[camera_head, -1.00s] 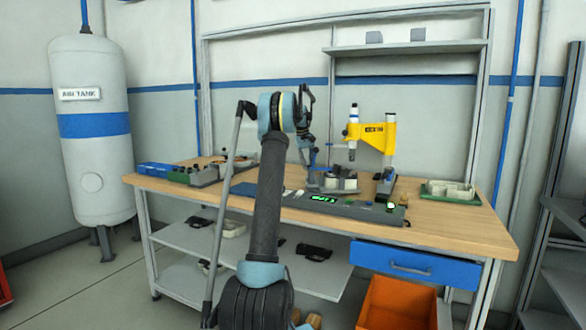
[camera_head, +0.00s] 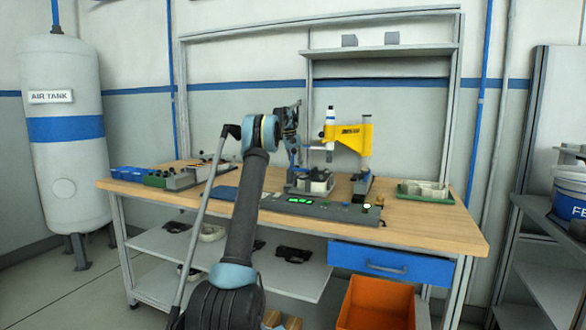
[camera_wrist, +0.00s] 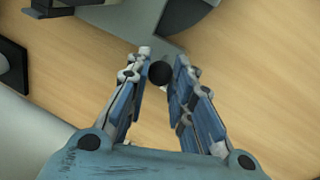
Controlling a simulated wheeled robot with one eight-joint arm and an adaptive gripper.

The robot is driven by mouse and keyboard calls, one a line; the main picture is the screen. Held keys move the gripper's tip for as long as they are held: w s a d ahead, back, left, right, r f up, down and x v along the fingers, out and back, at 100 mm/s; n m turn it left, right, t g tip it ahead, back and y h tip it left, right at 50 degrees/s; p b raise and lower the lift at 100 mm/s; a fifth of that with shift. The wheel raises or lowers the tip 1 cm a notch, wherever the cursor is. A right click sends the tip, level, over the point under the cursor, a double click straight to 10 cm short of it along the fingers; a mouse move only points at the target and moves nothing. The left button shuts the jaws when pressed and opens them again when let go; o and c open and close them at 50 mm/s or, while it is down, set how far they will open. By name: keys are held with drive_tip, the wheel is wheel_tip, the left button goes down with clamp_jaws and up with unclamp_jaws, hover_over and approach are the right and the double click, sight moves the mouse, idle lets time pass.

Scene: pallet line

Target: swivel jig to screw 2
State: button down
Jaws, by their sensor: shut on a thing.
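The jig (camera_head: 318,183) sits on the wooden workbench, behind the control panel, with pale parts on it. My gripper (camera_head: 295,168) is at the jig's left side. In the wrist view my gripper (camera_wrist: 160,75) has its two blue fingers around a round black knob (camera_wrist: 159,73), shut on it. A grey plate (camera_wrist: 150,20) lies beyond the knob. The screw positions are too small to tell apart. The yellow press or driver stand (camera_head: 348,137) stands just right of the jig.
The control panel (camera_head: 320,208) with green lit digits lies in front of the jig. An orange bin (camera_head: 376,303) stands below the blue drawer (camera_head: 382,261).

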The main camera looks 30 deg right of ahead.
drive_tip(key=shift+w+d, duration=0.2)
drive_tip(key=shift+d+m, duration=0.15)
drive_tip(key=shift+m, duration=0.15)
drive_tip(key=c, duration=1.4)
unclamp_jaws()
drive_tip(key=shift+f, duration=0.1)
drive_tip(key=shift+s, duration=0.15)
drive_tip(key=shift+d, duration=0.1)
drive_tip(key=shift+r, duration=0.2)
wheel_tip(320, 180, up, 7)
drive_tip(key=w+a, duration=0.1)
